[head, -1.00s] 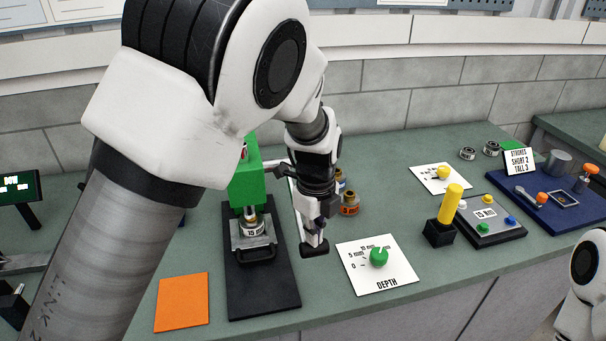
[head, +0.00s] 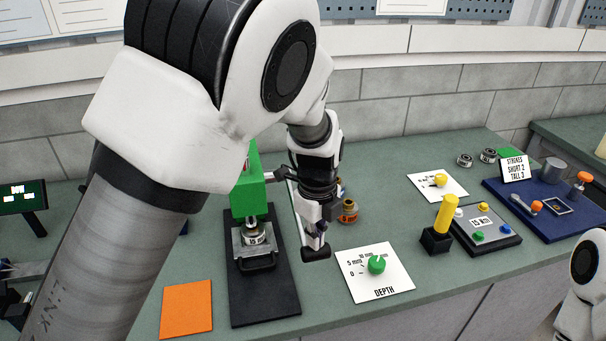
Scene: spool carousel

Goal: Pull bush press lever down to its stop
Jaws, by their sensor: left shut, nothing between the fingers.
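The bush press has a green body (head: 247,190) on a black base plate (head: 268,300). A metal block with a round part (head: 253,237) sits under its ram, with a black handle in front. A lever (head: 296,205) hangs down at the press's right side, with a dark grip (head: 316,253) at its lower end. My left gripper (head: 315,232) is shut at the lower part of the lever, just above the grip; its fingers hold nothing. I cannot tell whether they touch the lever. My left arm hides the press's upper left part. My right gripper is not in view.
A white DEPTH card with a green knob (head: 376,265) lies right of the press. An orange pad (head: 187,307) lies at left. An orange-brown spool (head: 348,211) stands behind the lever. A yellow stick (head: 446,213) and a button panel (head: 487,232) stand further right.

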